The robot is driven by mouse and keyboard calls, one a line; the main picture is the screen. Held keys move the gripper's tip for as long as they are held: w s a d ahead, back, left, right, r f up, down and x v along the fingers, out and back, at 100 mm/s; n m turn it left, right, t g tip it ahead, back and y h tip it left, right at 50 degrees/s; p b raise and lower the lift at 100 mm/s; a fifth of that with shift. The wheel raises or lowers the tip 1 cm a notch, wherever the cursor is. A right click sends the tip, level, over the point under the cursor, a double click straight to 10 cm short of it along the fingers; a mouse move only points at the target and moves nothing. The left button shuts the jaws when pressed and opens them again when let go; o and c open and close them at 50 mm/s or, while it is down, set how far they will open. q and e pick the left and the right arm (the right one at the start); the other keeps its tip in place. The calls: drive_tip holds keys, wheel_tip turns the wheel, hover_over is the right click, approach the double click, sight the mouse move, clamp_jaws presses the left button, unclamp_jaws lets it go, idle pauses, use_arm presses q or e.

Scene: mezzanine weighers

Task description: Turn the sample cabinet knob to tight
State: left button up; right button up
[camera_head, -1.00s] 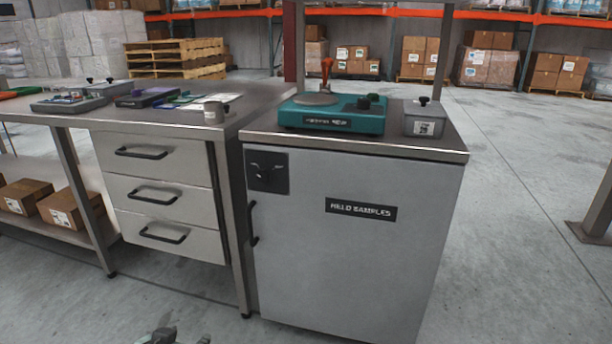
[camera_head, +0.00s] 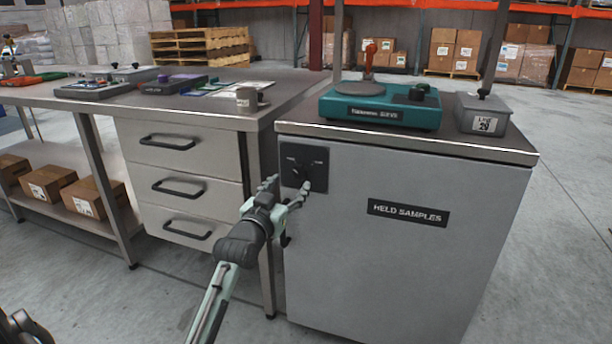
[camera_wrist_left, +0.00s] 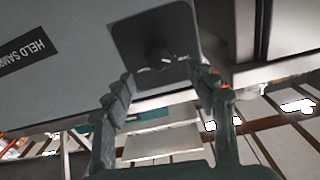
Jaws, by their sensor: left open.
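The sample cabinet (camera_head: 400,255) is a grey unit with a "HELD SAMPLES" label on its door. A dark square plate (camera_head: 318,158) sits at the door's upper left and carries the black knob (camera_head: 301,171). In the left wrist view the knob (camera_wrist_left: 158,56) shows on the plate with pale marks around it. My left gripper (camera_head: 290,187) is open just in front of the plate, its fingers pointing at it. In the left wrist view the fingers (camera_wrist_left: 165,78) stand apart below the knob, and I see no contact. The knob's exact setting is too small to read.
A teal weigher (camera_head: 380,112) and a grey box labelled as a lot (camera_head: 484,113) stand on the cabinet top. A workbench with drawers (camera_head: 185,185) adjoins the cabinet on the left. The floor to the right is clear.

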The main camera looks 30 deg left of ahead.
sight(299, 173)
use_arm(q)
drive_tip(key=x, duration=0.6)
drive_tip(key=shift+w, duration=0.1)
use_arm(e)
drive_tip(key=shift+w+a+r+t, duration=0.15)
drive_tip(key=shift+w+a+t, duration=0.4)
drive_tip(key=shift+w, duration=0.3)
use_arm(q)
drive_tip(key=shift+c, duration=0.3)
